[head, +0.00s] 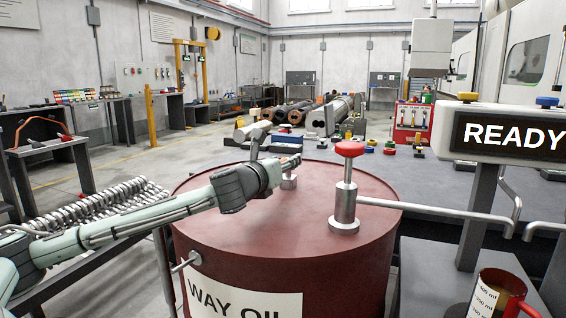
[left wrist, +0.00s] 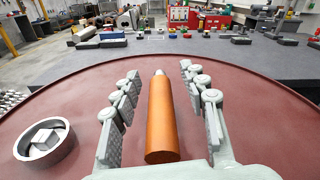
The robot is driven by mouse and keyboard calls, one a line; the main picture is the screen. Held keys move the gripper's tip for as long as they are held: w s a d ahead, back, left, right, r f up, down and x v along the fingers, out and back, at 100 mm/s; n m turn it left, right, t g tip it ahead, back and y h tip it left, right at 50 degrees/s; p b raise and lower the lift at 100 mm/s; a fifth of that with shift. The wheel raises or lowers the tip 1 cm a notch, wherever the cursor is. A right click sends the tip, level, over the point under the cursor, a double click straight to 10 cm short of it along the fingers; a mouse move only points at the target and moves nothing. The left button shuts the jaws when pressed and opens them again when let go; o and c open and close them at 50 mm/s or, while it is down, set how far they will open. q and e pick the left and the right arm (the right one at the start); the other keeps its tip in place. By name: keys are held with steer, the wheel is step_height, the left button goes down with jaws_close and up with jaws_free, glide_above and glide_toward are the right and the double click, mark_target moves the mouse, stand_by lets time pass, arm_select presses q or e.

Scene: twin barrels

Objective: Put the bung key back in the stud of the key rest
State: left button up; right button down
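An orange cylinder with a silver tip, which looks like the bung key (left wrist: 161,115), lies lengthwise between the fingers of my left gripper in the left wrist view, with a gap on both sides. I cannot tell whether it rests on the barrel lid. My left gripper (left wrist: 160,100) is open; in the head view it (head: 276,152) is over the red barrel top. A metal ring with a hexagonal centre (left wrist: 45,140) is on the lid, left of the fingers. A small metal fitting (head: 289,182) shows below the gripper. I cannot tell which part is the key rest. My right gripper is not in view.
The red WAY OIL barrel (head: 300,250) carries a metal post with a red knob (head: 345,187) right of my gripper. A READY display (head: 510,135) and a measuring jug (head: 497,293) stand at the right. A coil rack (head: 110,205) is at the left.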

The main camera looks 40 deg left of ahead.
arm_select(q)
steer(key=shift+f, duration=0.15)
steer(key=shift+s, duration=0.15)
steer(key=shift+s, duration=0.3)
steer(key=v, duration=1)
steer(key=shift+s+d+r, duration=0.2)
steer(key=shift+s, duration=0.35)
